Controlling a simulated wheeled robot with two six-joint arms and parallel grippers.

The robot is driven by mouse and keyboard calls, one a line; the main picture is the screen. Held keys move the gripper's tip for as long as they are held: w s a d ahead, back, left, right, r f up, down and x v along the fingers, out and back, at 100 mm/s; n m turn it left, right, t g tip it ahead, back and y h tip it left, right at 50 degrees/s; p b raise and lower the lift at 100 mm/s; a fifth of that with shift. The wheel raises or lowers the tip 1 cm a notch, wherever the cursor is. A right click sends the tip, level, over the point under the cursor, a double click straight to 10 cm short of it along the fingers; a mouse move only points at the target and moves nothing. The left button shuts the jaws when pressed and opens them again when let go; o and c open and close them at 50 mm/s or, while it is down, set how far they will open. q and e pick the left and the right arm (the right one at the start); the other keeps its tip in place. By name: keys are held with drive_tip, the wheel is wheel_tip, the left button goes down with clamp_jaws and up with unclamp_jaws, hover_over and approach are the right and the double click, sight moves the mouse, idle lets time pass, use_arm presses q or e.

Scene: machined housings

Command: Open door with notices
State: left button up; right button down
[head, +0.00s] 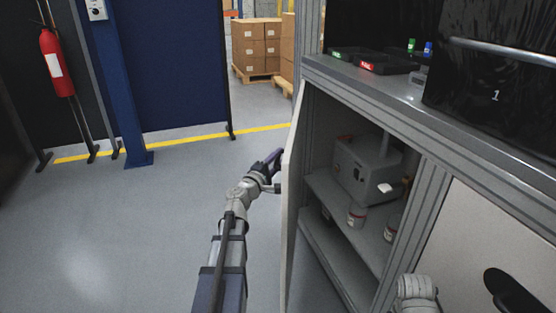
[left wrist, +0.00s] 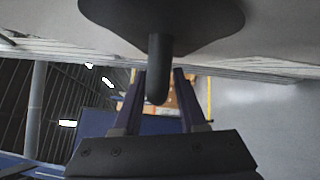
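The cabinet door (head: 290,205) stands swung out and shows nearly edge-on in the head view. Its outer face is turned away, so I cannot see any notices on it. In the left wrist view its pale face (left wrist: 275,30) runs across the top, with a dark handle (left wrist: 158,65) on it. My left gripper (head: 274,164) is on the outer side of this door, near its edge. In the left wrist view its fingers (left wrist: 158,88) are apart on both sides of the handle's stem, with gaps showing.
Inside the open cabinet, a grey machined housing (head: 367,170) and small cans (head: 356,215) stand on a shelf. A closed pale door (head: 465,245) with a dark handle (head: 512,293) is at the right. The floor (head: 130,225) at the left is clear.

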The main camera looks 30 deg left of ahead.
use_arm(q)
clamp_jaws()
idle(1.1)
